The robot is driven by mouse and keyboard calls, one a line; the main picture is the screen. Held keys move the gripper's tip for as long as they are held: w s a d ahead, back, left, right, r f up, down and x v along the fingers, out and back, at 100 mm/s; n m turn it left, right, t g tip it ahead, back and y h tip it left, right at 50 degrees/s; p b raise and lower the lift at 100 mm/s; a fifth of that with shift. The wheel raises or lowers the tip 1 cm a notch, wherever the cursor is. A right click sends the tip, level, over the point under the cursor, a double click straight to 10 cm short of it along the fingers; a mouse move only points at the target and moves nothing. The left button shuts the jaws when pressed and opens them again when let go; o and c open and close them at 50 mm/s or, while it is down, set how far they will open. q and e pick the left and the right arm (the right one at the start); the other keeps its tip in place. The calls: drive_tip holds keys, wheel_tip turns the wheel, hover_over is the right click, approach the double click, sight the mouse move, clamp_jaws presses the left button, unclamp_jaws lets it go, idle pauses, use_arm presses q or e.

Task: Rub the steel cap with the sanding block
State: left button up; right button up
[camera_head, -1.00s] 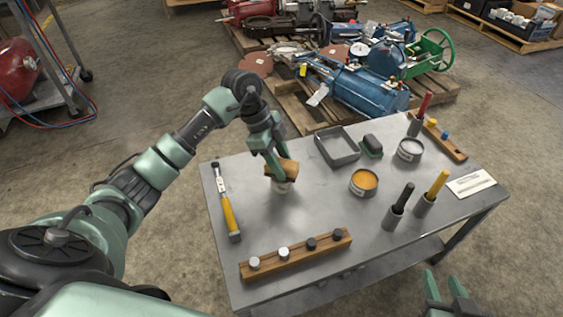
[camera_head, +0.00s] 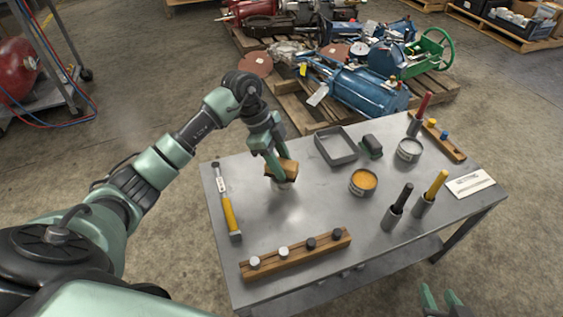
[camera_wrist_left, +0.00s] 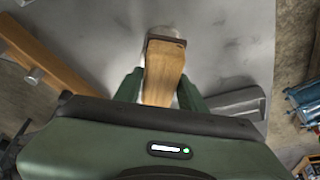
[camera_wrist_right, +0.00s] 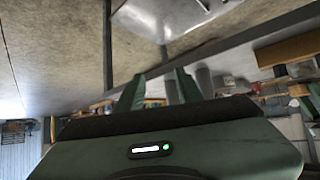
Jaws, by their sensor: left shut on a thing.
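My left gripper (camera_head: 275,164) is shut on the sanding block (camera_head: 288,170), a wooden block with a dark underside. The block is tilted and sits over the steel cap (camera_head: 283,186), a small pale cylinder on the metal table; it looks to be touching the cap, which it partly hides. In the left wrist view the block (camera_wrist_left: 163,76) is between the fingers, with the cap (camera_wrist_left: 164,32) just beyond it. My right gripper (camera_head: 441,299) is open and empty, off the table's near right edge; its spread fingers also show in the right wrist view (camera_wrist_right: 156,88).
A yellow-handled tool (camera_head: 228,208) lies left of the cap. A wooden rack with several knobs (camera_head: 297,256) is at the front. A grey tray (camera_head: 336,146), an orange-filled tin (camera_head: 363,182) and holders with handles (camera_head: 396,211) stand to the right.

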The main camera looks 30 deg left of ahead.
drive_tip(key=shift+s+d+f+g, duration=0.2)
drive_tip(key=shift+s+f+g, duration=0.1)
drive_tip(key=shift+s+f, duration=0.15)
drive_tip(key=shift+s+d+f+g, duration=0.15)
drive_tip(key=shift+s+f+g, duration=0.2)
drive_tip(key=shift+s, duration=0.1)
drive_tip(key=shift+w+r, duration=0.15)
drive_tip(key=shift+w, duration=0.05)
idle(0.3)
use_arm(q)
drive_tip(key=shift+f, duration=0.15)
use_arm(e)
drive_tip(key=shift+w+a+r+t, duration=0.1)
drive_tip(key=shift+w+r+t, duration=0.15)
drive_tip(key=shift+w, duration=0.05)
use_arm(q)
drive_tip(key=shift+f, duration=0.25)
use_arm(e)
drive_tip(key=shift+w+a, duration=0.1)
drive_tip(key=shift+a, duration=0.05)
idle(0.3)
